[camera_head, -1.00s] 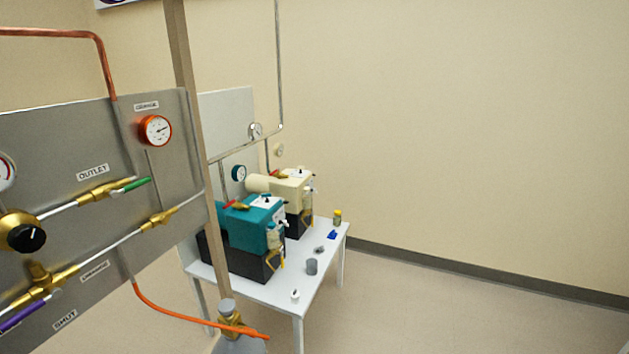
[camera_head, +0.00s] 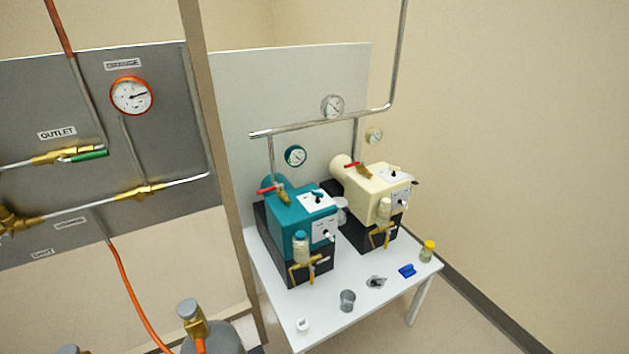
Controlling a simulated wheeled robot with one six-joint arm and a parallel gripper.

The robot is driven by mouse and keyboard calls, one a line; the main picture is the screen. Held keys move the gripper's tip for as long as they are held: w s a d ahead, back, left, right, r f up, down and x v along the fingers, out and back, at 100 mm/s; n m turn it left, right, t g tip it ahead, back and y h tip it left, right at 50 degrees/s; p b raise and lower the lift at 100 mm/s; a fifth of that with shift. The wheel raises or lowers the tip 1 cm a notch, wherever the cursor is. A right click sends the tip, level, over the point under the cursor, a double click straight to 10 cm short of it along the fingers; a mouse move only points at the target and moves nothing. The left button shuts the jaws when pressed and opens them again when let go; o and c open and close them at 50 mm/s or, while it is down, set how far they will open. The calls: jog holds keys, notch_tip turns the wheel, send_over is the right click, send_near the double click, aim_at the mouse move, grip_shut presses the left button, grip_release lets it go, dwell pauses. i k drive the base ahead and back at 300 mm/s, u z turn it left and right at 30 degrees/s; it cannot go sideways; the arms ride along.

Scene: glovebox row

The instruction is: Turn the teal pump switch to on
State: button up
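The teal pump (camera_head: 288,216) stands on a white table (camera_head: 373,305), on a black base. White plates with small dark controls sit on its top and its front face. My gripper is not in view.
A cream pump (camera_head: 372,196) stands close at the right of the teal one. A grey cup (camera_head: 347,301), a blue item (camera_head: 407,270) and a yellow-capped jar (camera_head: 427,251) are along the table's front. A post (camera_head: 215,150) and a grey valve panel (camera_head: 60,110) stand at left.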

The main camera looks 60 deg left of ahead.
aim_at(317, 194)
jog(key=u, duration=0.7)
jog(key=i, duration=1.1)
jog(key=u, duration=1.7)
jog(key=i, duration=0.7)
jog(key=u, duration=0.4)
